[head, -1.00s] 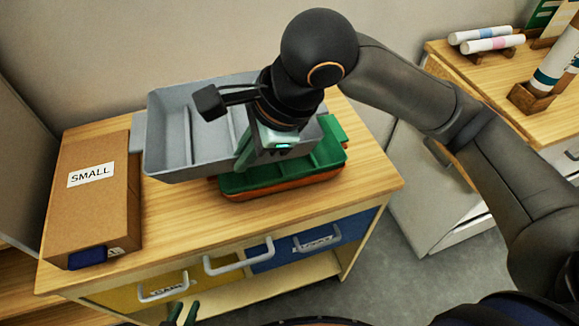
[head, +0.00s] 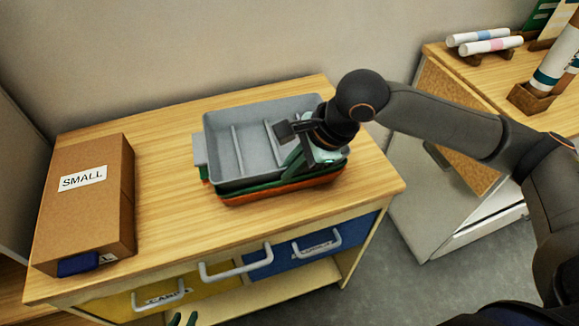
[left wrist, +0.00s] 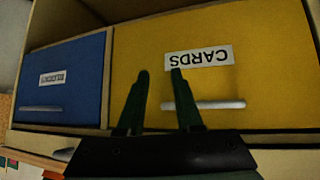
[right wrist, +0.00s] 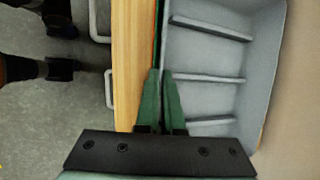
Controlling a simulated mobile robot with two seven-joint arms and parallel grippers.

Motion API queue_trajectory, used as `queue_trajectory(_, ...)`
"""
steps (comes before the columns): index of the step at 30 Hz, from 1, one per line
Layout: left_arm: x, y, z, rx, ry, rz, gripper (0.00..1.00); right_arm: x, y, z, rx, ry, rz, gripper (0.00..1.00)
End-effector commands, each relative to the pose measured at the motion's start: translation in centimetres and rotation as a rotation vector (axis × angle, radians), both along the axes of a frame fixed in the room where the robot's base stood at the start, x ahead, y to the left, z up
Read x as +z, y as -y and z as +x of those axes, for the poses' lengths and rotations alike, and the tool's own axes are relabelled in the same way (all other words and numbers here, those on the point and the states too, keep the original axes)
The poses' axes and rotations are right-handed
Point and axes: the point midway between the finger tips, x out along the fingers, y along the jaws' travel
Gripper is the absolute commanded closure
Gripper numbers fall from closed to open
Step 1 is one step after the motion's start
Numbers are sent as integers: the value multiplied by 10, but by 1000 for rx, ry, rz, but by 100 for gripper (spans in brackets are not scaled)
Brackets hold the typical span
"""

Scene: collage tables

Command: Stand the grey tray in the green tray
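The grey tray (head: 222,122), divided inside, sits upright and roughly level over the green tray (head: 262,187). Only a thin strip of green shows below its front edge and at its left end, so I cannot tell how deep it sits. The green tray is stacked on an orange tray (head: 285,193). My right gripper (head: 300,160) is at the grey tray's front right. In the right wrist view its fingers (right wrist: 161,72) are close together on the grey tray's side wall (right wrist: 160,50). My left gripper (left wrist: 160,72) has its fingers apart and empty, facing the drawers.
A cardboard box labelled SMALL (head: 85,205) stands at the left of the wooden cabinet top (head: 165,140). Yellow (head: 140,300) and blue (head: 300,255) drawers with handles are below. A second table (head: 490,75) with rolls is at the right.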

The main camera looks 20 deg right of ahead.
Motion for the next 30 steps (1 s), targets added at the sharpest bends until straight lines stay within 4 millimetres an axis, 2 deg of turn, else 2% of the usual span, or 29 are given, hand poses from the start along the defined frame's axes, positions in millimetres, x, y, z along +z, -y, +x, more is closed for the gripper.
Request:
queue_trajectory(4,0,0,0,0,0,0,66,1,0,0,0,2,1,100)
queue_trajectory(6,0,0,0,0,0,0,66,0,0,0,-1,0,0,90)
queue_trajectory(13,0,0,0,1,0,-1,66,0,0,0,0,0,0,66)
queue_trajectory(23,2,0,0,1,0,-1,66,7,2,-1,-1,2,0,66)
queue_trajectory(26,5,0,0,1,0,-1,66,19,8,-4,-3,2,1,66)
queue_trajectory(30,10,0,0,1,0,-1,66,46,19,-12,-3,3,0,66)
